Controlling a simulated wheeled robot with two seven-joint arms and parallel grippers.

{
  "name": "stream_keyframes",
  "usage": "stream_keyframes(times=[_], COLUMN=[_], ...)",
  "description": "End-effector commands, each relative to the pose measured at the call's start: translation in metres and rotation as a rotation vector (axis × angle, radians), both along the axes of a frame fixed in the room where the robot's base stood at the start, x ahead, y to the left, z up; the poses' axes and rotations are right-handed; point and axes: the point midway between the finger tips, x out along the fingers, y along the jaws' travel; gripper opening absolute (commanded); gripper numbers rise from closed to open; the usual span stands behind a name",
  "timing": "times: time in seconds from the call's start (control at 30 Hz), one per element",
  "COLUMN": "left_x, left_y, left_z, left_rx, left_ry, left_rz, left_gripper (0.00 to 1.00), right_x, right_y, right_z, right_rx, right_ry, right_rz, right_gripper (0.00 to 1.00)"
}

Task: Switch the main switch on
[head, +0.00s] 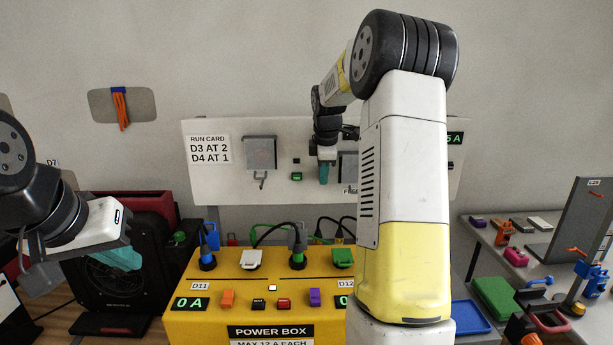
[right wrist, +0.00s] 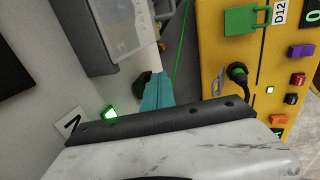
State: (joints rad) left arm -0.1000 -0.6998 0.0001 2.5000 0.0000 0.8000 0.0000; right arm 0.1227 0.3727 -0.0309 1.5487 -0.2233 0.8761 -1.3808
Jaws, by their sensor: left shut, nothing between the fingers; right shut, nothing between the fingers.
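A white panel (head: 225,190) on the back wall carries a grey box (head: 261,152) with a lever-like hook below it. A second grey box (head: 347,166) is partly hidden by my right arm. A small lit green button (head: 297,176) sits between them and also shows in the right wrist view (right wrist: 110,113). No readable label marks the main switch. My right gripper (head: 323,173) is shut and empty in front of the panel, between the green button and the second box; its teal fingers also show in the right wrist view (right wrist: 156,92). My left gripper (head: 122,258) is shut and empty at left.
The yellow power box (head: 212,325) stands below the panel, with plugs, socket lids, small coloured buttons and a 0 A display on top. A black fan-like device (head: 105,285) is behind my left gripper. A table at right holds a green box (head: 495,297) and small parts.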

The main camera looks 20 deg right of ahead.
Motion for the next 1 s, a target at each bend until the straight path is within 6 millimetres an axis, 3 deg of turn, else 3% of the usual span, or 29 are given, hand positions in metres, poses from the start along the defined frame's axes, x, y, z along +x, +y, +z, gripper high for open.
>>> stream_keyframes(times=[0.53,1.0], left_x=[0.000,0.000], left_y=[0.000,0.000], left_z=[0.000,0.000], left_rx=[0.000,0.000], left_ry=[0.000,0.000], left_rz=[0.000,0.000], left_gripper=[0.00,0.00], right_x=[0.000,-0.001], right_y=[0.000,0.006], right_z=[0.017,0.019], right_rx=[-0.001,-0.001], right_ry=[-0.003,-0.005], right_rz=[0.000,0.001], right_gripper=[0.00,0.00])
